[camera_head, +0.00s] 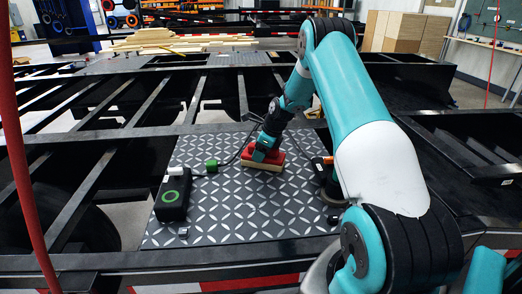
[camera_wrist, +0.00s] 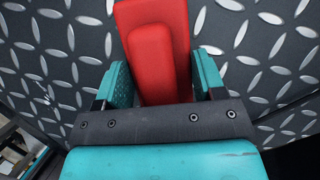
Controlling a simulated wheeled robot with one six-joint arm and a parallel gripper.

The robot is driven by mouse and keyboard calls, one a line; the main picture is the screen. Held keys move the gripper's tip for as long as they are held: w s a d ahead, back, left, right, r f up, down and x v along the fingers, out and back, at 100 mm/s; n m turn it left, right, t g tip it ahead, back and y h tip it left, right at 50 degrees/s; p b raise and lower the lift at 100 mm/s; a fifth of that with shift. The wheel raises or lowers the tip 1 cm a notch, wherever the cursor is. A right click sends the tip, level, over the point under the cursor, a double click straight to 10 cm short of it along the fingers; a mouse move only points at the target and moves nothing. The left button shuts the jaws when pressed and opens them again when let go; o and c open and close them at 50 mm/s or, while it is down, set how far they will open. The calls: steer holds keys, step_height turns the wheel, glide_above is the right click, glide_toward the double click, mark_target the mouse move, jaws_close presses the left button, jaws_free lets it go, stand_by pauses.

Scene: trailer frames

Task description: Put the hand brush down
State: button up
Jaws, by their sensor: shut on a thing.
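The hand brush (camera_wrist: 155,50) has a red top and fills the space between the two fingers of my gripper (camera_wrist: 158,85) in the wrist view. The fingers are teal and shut on it from both sides. In the head view the brush (camera_head: 263,164) shows as a red block with a pale lower edge, at or just above the patterned metal plate (camera_head: 235,215). My gripper (camera_head: 264,150) is over it, pointing down. Whether the brush touches the plate cannot be told. Its underside is hidden in the wrist view.
A black box with a green ring (camera_head: 173,194) stands at the plate's left. A small green block (camera_head: 211,166) and a dark cable lie left of the brush. An orange-and-black tool (camera_head: 325,160) is at the right, partly behind my arm. The plate's front middle is clear. Open frame gaps surround it.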

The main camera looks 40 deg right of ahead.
steer(key=o, duration=0.9)
steer(key=shift+f, duration=0.1)
steer(key=b+v, duration=0.1)
steer(key=v, duration=1)
steer(key=shift+r+b, duration=0.3)
steer(key=shift+b, duration=0.05)
steer(key=s+a+r+n+g+y, duration=0.1)
steer(key=s+a+r+n, duration=0.15)
steer(key=a+n, duration=0.5)
steer(key=s+a+r+n, duration=0.2)
steer(key=a+r+n, duration=0.2)
steer(key=a, duration=0.7)
steer(key=s+a+r+n+g+y, duration=0.1)
steer(key=s+a+r+n, duration=0.2)
steer(key=a+n, duration=0.45)
steer(key=s+a+n+g, duration=0.1)
steer(key=s+a+n, duration=0.6)
steer(key=s+n, duration=0.2)
steer(key=s+a+r+n, duration=0.1)
steer(key=s+a+n, duration=0.7)
steer(key=s, duration=0.4)
steer(key=shift+s+r+n+g, duration=0.35)
steer(key=shift+n+g, duration=0.05)
steer(key=shift+n, duration=0.2)
